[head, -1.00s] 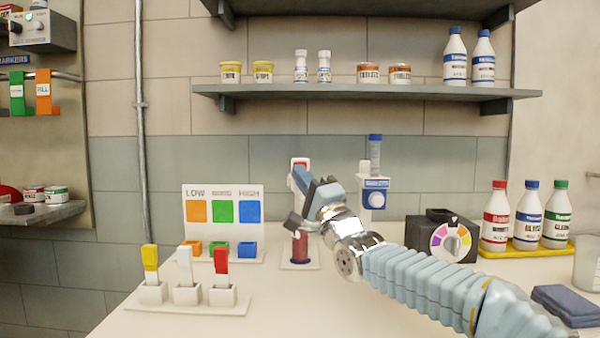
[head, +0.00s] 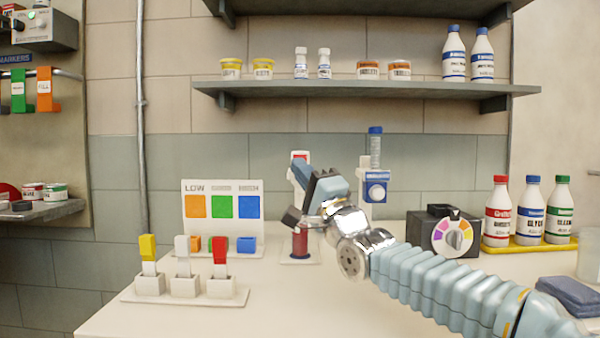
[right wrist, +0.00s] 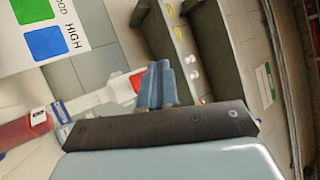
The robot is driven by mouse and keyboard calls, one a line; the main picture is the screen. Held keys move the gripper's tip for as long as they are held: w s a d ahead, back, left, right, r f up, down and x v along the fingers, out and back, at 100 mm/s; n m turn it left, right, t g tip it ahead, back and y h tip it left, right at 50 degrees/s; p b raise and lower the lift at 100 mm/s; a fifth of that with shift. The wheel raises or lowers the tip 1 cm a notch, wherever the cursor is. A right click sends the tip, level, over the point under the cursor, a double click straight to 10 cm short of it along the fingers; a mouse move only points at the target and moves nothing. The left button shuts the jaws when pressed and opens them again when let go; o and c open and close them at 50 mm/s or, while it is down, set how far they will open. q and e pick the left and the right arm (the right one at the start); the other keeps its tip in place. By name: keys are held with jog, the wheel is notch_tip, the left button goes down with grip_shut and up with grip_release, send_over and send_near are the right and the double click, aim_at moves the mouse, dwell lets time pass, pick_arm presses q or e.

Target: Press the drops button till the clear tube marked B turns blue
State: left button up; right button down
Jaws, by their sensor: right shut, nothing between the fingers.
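A white dropper stand (head: 291,178) with a red top (head: 300,155) stands at the back of the counter. Below it a clear tube holding red liquid (head: 300,244) stands upright on a white base. In the right wrist view the tube (right wrist: 22,130) carries a small white label, too small to read. The red button (right wrist: 138,82) there lies just left of my fingertips; I cannot tell whether they touch it. My right gripper (head: 301,172) is shut and empty, in front of the stand's upper part. My left gripper is not in view.
A blue-and-white dispenser (head: 376,182) stands right of my gripper, beside a black dial box (head: 424,228). A LOW-to-HIGH colour card (head: 222,185) stands to the left. Yellow, white and red paddles (head: 184,285) stand in front. Bottles (head: 528,215) stand on a yellow tray at right.

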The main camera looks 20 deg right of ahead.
jog(key=shift+s+a+b, duration=0.2)
jog(key=shift+s+b, duration=0.15)
jog(key=shift+s, duration=0.3)
jog(key=shift+s+a+b, duration=0.15)
jog(key=shift+s+b, duration=0.2)
jog(key=shift+s, duration=0.25)
